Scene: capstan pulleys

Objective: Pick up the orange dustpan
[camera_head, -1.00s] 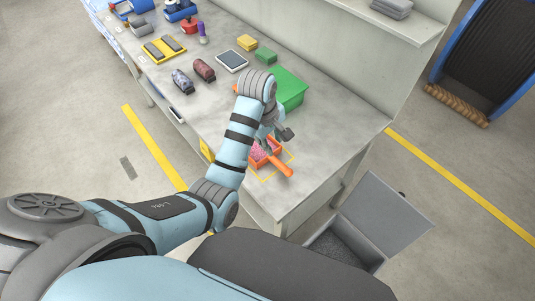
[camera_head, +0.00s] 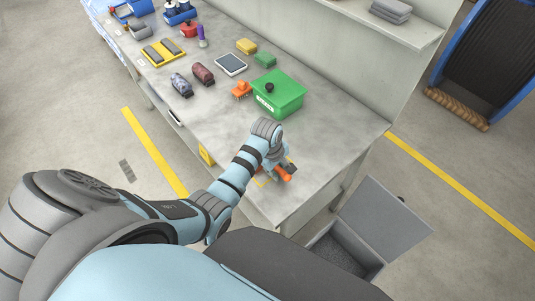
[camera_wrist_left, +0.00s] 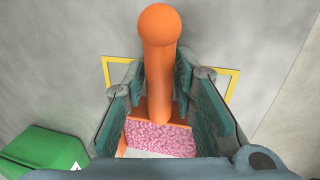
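The orange dustpan lies on the workbench near its right front corner, and its handle (camera_head: 285,174) shows beside my left gripper (camera_head: 281,164). In the left wrist view the dustpan (camera_wrist_left: 160,65) has pink granules (camera_wrist_left: 160,137) in its pan. Its handle stands between the two fingers of my left gripper (camera_wrist_left: 161,85). The fingers look open, one on each side of the handle, with no clear sign of a squeeze. In the head view my arm and gripper hide most of the pan. My right gripper is not in view.
A yellow outline (camera_wrist_left: 232,85) marks the bench around the dustpan. A green box (camera_head: 280,97) and an orange brush (camera_head: 242,91) stand farther back. A grey bin with an open lid (camera_head: 385,225) stands below the bench's right end.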

